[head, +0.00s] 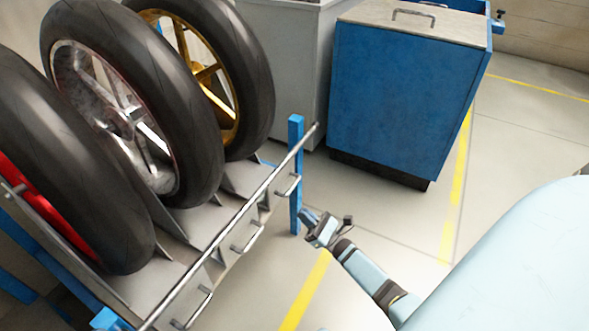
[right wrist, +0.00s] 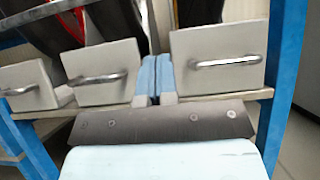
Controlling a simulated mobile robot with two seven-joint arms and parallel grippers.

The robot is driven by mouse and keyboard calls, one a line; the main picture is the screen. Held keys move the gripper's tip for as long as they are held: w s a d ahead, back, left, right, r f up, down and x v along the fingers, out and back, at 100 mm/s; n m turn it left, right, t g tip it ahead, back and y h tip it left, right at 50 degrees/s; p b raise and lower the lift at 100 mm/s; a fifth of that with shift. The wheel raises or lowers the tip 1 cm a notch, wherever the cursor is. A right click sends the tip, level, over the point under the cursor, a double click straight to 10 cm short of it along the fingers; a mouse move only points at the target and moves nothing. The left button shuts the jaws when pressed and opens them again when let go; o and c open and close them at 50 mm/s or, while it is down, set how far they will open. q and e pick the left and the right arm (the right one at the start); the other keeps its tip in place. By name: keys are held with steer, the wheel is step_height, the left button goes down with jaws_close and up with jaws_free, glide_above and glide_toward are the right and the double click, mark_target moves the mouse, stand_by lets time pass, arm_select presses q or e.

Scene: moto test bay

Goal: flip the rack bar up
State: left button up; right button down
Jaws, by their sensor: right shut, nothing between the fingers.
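The rack bar (head: 231,221) is a thin silver rail running along the front of the wheel rack, low in front of the tyres. Its far end is by the blue corner post (head: 296,165). My right gripper (head: 306,215) is just right of that post, below the bar's far end and apart from the bar. In the right wrist view the two pale blue fingers (right wrist: 152,78) are together and empty, pointing between two handled front panels. I cannot clearly make out the bar in that view. My left gripper is not in view.
Motorcycle wheels with red, silver (head: 120,110) and gold rims stand in the rack. Front panels carry protruding metal handles (head: 289,187), also seen in the right wrist view (right wrist: 226,63). A blue cabinet (head: 400,95) stands behind. Floor right of the rack is open.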

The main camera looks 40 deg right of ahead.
steer(key=s+r+x, duration=0.1)
steer(key=r+x, duration=0.1)
steer(key=x, duration=0.9)
steer(key=shift+r+b, duration=0.4)
steer(key=shift+d, duration=0.15)
